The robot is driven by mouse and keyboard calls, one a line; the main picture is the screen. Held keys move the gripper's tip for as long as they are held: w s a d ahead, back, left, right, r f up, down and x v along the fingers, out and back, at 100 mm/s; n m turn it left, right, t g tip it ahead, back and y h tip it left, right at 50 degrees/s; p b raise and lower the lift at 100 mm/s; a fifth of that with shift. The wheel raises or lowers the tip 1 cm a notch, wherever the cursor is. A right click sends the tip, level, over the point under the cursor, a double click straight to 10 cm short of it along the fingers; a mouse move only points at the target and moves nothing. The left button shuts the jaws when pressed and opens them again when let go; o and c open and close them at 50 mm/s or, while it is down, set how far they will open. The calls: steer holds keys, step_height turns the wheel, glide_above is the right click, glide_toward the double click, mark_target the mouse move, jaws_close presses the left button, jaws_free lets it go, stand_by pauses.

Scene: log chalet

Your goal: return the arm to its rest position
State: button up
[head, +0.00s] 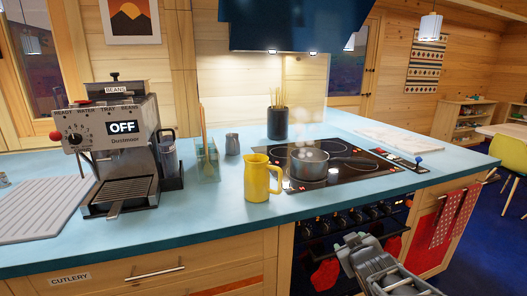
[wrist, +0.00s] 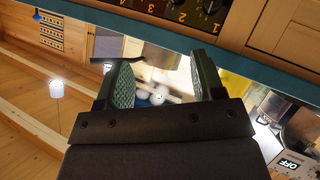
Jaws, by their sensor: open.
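My gripper (head: 356,243) is low at the bottom right of the head view, in front of the oven below the hob and beneath the counter's front edge. In the wrist view its two green-padded fingers (wrist: 162,75) stand apart. No object is clearly held between them. The hob and countertop things show blurred and tilted behind the fingers. My arm partly hides the oven front.
The blue counter (head: 240,217) carries a coffee machine (head: 112,150) reading OFF, a yellow jug (head: 257,179), and a steaming pot (head: 308,164) on the black hob (head: 349,172). Red towels (head: 441,220) hang right of my arm. Blue floor (head: 485,262) is clear at far right.

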steer(key=s+a+r+m+g+p, duration=0.2)
steer(key=s+a+r+g+p, duration=0.1)
steer(key=s+r+p, duration=0.3)
steer(key=s+a+r+m+g+y+p, duration=0.1)
steer(key=s+a+r+m+g+p, duration=0.1)
steer(key=s+a+r+g+p, duration=0.2)
steer(key=s+r+g+p, duration=0.1)
steer(key=s+r+p, duration=0.1)
steer(key=s+p, duration=0.1)
steer(key=shift+s+g+y, duration=0.3)
steer(key=shift+s+g, duration=0.1)
steer(key=shift+s, duration=0.5)
